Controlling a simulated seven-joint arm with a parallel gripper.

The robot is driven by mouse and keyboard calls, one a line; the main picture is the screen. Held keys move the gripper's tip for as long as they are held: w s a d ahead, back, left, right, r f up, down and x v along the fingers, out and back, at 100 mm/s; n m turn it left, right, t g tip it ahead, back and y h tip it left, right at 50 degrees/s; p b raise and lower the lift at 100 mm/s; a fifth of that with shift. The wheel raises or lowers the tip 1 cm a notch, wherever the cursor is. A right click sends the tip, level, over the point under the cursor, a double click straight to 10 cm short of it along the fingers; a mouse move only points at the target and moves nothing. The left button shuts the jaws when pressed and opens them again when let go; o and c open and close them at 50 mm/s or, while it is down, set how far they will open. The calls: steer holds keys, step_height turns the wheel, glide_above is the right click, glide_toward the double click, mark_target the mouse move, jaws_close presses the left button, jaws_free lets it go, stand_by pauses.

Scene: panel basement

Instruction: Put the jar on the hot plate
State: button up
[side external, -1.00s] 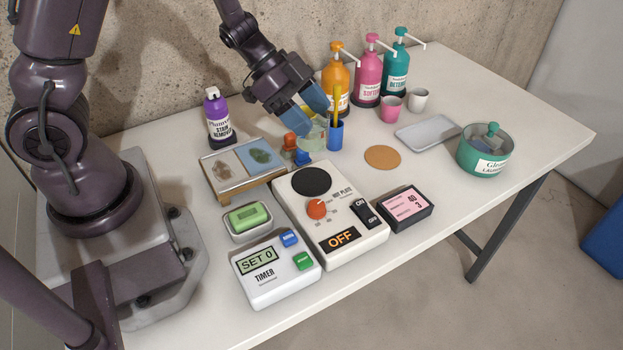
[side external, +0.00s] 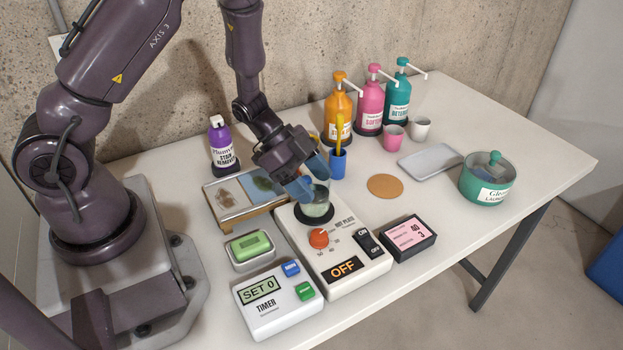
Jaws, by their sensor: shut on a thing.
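The jar (side external: 317,208) is a small glass vessel with pale greenish contents. It is over the black round heating disc (side external: 304,221) of the white hot plate (side external: 353,281). I cannot tell whether its base touches the disc. My gripper (side external: 310,179), with blue fingertips, is shut on the jar's upper part and partly hides it. The hot plate has an orange knob (side external: 319,239), a black switch, and a display reading OFF.
A timer (side external: 275,306) reading SET 0 and a green soap in a dish (side external: 250,247) are left of the hot plate. A black-edged box with a pink label (side external: 408,236) is close on its right. A blue cup with a yellow tool (side external: 338,163) stands behind. Table is clear around the cork disc (side external: 385,187).

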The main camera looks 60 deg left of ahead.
steer(key=shift+f, duration=0.1)
steer(key=o, duration=1.1)
steer(key=shift+c, duration=0.2)
